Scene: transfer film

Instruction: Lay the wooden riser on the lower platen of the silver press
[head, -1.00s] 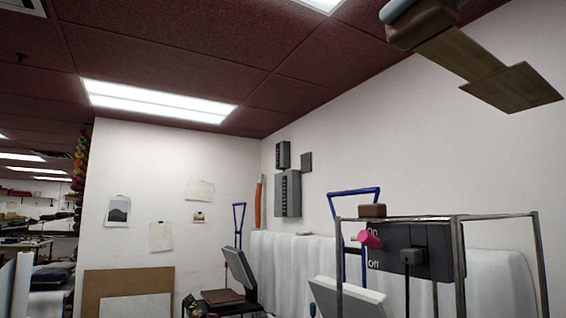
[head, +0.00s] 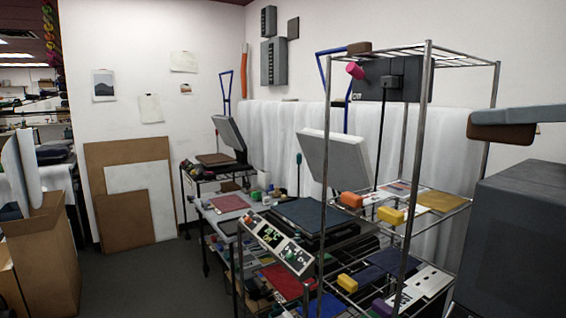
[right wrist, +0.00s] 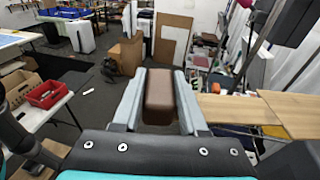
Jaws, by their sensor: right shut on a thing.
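My right gripper (head: 472,122) is at the right of the head view. The nearer press has a raised pale silver-grey upper plate (head: 328,158) and a dark blue lower platen (head: 303,214). The gripper is apart from it, to its right. My left gripper is not in view.
A wire rack (head: 413,175) with an orange block (head: 351,199), a yellow block (head: 390,215) and sheets stands between press and gripper. Another brown block (head: 358,47) is on its top. A second press (head: 229,136) stands farther back. Floor at left is clear beside a cardboard box (head: 45,250).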

